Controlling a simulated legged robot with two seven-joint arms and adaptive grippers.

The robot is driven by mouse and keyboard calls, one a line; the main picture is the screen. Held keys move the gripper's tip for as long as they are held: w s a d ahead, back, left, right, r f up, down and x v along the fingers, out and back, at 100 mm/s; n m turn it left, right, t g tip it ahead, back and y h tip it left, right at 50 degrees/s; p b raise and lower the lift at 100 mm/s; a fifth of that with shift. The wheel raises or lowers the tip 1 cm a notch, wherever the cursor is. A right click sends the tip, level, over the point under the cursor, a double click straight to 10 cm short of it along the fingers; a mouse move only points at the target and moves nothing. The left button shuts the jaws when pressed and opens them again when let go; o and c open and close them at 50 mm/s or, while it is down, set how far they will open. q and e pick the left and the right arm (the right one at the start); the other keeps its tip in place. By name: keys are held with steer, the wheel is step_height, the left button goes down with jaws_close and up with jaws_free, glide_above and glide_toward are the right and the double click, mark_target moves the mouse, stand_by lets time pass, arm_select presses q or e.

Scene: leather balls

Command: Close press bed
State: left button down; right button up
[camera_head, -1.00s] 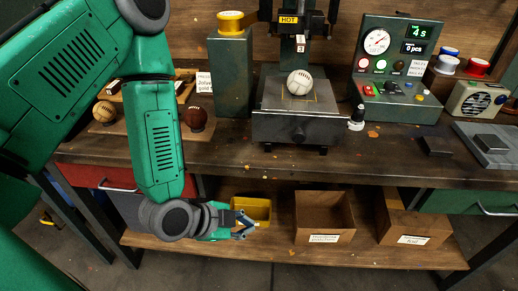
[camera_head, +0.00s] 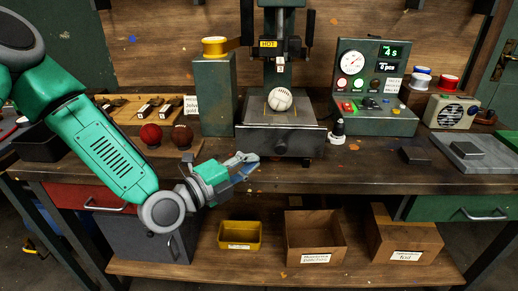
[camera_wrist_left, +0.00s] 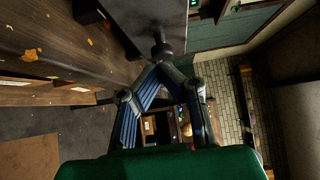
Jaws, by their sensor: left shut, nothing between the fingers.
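The press bed (camera_head: 280,141) is a grey drawer-like block under the press head (camera_head: 281,60), pulled out toward the front of the bench, with a round knob on its front face. A white leather ball (camera_head: 280,99) sits on top of it. My left gripper (camera_head: 250,165) is shut and empty, just left of the bed's front and near the bench's front edge, apart from the bed. In the left wrist view its fingers (camera_wrist_left: 165,85) meet, and a dark knob-like part (camera_wrist_left: 161,48) shows beyond them. My right gripper is not in view.
Red (camera_head: 151,135) and brown (camera_head: 182,136) balls lie to the left. A yellow bin (camera_head: 240,236) and cardboard boxes (camera_head: 314,238) fill the lower shelf.

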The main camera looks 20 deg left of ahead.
mark_target(264, 143)
arm_select(q)
steer(key=w, duration=0.5)
steer(key=shift+w+a+f, duration=0.1)
steer(key=shift+a, duration=0.2)
steer(key=shift+w+a, duration=0.25)
steer(key=shift+w, duration=0.15)
steer(key=shift+d, duration=0.35)
steer(key=shift+w+d, duration=0.1)
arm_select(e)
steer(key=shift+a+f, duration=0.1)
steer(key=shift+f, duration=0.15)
